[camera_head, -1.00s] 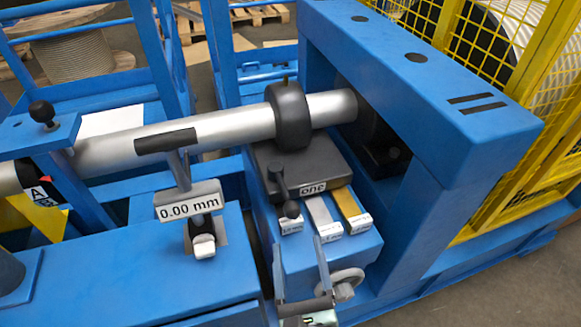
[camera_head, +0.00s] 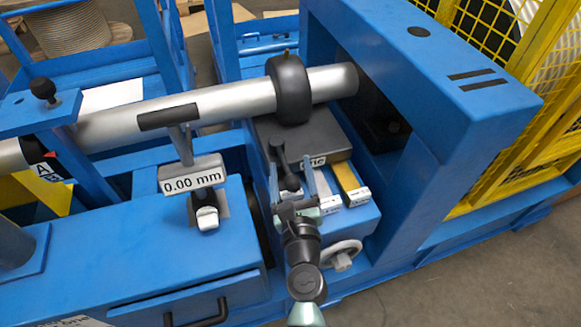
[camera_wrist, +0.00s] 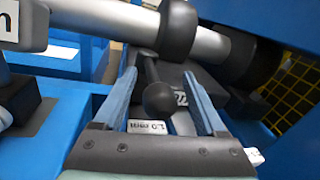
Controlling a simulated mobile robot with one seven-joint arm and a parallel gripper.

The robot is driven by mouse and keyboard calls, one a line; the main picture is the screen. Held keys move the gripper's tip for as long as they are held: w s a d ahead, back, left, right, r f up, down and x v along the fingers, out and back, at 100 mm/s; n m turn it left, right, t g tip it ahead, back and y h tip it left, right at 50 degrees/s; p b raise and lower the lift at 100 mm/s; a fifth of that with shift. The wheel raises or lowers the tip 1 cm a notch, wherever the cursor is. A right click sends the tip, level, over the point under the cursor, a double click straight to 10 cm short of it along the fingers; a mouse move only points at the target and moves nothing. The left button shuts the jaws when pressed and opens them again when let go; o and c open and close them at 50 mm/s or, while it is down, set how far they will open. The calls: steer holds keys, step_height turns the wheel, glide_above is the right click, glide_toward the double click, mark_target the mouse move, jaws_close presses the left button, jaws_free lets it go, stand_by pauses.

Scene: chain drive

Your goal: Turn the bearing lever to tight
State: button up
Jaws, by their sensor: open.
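The bearing lever is a black handle with a round knob (camera_head: 291,183) at the front left of the dark bearing block (camera_head: 325,135). In the wrist view the knob (camera_wrist: 160,98) sits between my two fingers, its arm running back toward the shaft. My gripper (camera_head: 294,172) is open, with a finger on each side of the knob. I cannot tell whether either finger touches it. The block's label is partly hidden behind a finger. The black bearing ring (camera_head: 291,90) surrounds the silver shaft (camera_head: 220,105) above the block.
A gauge reading 0.00 mm (camera_head: 194,178) stands to the left. Labelled shim strips (camera_head: 350,185) lie to the right of my gripper. A handwheel (camera_head: 342,253) is below them. The blue frame post (camera_head: 420,190) and yellow mesh guard (camera_head: 525,150) bound the right side.

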steer(key=shift+w, duration=0.25)
steer(key=c, duration=1.1)
jaws_close()
steer(key=shift+d, duration=0.1)
